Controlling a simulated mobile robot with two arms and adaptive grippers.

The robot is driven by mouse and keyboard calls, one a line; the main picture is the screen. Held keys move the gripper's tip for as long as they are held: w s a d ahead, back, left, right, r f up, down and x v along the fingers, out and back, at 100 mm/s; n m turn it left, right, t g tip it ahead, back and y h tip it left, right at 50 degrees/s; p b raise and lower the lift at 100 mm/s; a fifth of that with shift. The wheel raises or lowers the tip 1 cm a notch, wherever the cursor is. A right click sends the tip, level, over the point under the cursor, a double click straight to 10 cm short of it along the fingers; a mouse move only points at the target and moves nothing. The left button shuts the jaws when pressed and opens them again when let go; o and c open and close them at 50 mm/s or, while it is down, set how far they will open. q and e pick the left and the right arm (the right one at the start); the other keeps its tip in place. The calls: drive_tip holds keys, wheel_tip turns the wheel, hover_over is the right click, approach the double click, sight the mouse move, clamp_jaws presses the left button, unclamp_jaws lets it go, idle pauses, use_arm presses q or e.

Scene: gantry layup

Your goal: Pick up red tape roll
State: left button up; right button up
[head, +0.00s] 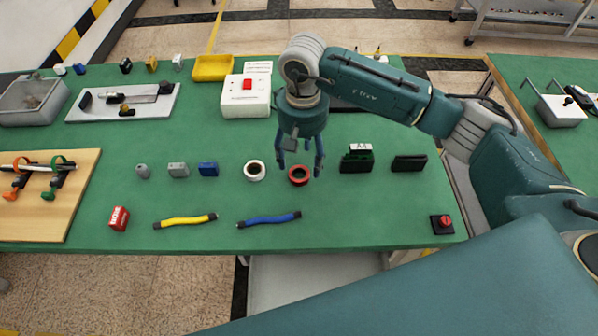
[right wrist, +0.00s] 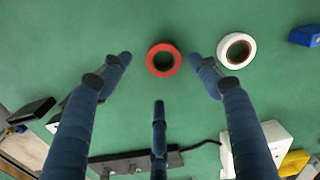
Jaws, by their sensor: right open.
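The red tape roll (head: 299,182) lies flat on the green table (head: 340,215), right of a white tape roll (head: 246,172). My right gripper (head: 299,168) is open and empty, pointing down over the red roll. In the right wrist view the red roll (right wrist: 163,74) shows between the two upper fingertips, with the third finger below it; the fingers (right wrist: 160,78) look apart from it. The white roll (right wrist: 248,42) lies just outside the fingers there. My left gripper is not in view.
A blue block (head: 208,169) and a grey block (head: 178,170) stand to the left. Black holders (head: 356,160) stand to the right. A white box with a red button (head: 247,97) stands behind.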

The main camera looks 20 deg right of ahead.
sight(299, 178)
drive_tip(key=f, duration=0.1)
drive_tip(key=f+p, duration=0.1)
drive_tip(key=f, duration=0.1)
drive_tip(key=f+p, duration=0.1)
drive_tip(key=shift+a+f, duration=0.2)
drive_tip(key=shift+a, duration=0.2)
drive_tip(key=shift+f, duration=0.3)
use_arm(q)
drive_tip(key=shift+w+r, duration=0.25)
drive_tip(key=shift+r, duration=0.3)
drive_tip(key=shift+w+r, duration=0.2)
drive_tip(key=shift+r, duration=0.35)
use_arm(e)
drive_tip(key=c, duration=1.2)
